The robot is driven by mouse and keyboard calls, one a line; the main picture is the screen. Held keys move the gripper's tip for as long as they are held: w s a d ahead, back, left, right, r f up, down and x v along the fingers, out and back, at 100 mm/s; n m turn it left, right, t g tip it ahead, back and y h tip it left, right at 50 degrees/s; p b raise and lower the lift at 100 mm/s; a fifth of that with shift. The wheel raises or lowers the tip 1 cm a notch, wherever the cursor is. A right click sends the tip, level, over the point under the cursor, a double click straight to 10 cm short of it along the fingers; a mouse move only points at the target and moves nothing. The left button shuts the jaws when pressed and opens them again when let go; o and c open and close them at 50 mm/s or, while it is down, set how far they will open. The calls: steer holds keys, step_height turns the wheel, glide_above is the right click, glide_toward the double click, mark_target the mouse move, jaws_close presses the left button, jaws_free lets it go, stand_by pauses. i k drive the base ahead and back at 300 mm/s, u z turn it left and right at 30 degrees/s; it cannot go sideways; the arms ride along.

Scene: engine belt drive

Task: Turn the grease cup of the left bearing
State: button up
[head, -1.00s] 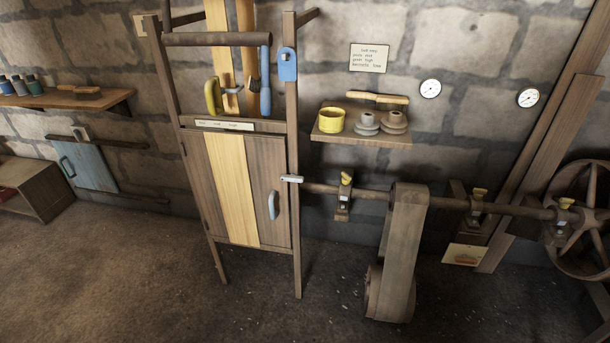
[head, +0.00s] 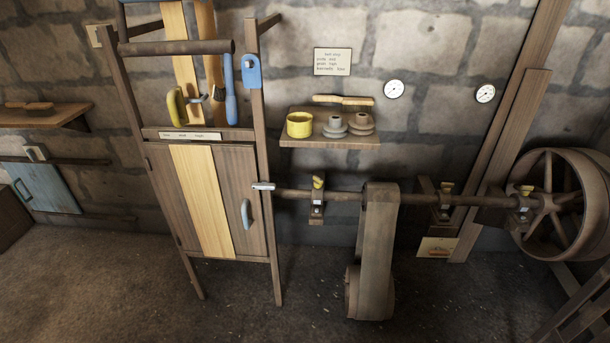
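A horizontal shaft (head: 418,198) runs along the wall, carried by several bearings. The left bearing (head: 317,209) is just right of the wooden cabinet, with its small brass-yellow grease cup (head: 318,182) upright on top. A middle bearing (head: 441,209) and a right bearing (head: 524,209) have similar cups, the middle cup (head: 446,187) and the right cup (head: 526,190). My gripper is not in the head view.
A belt (head: 377,245) hangs from the shaft to a low pulley, right of the left bearing. A shelf (head: 330,142) with a yellow pot (head: 299,124) is above that bearing. The cabinet (head: 212,200) stands at left, a large wheel (head: 565,205) at right. The front floor is clear.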

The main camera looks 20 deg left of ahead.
mark_target(318, 182)
steer(key=i, duration=0.9)
steer(key=z, duration=0.05)
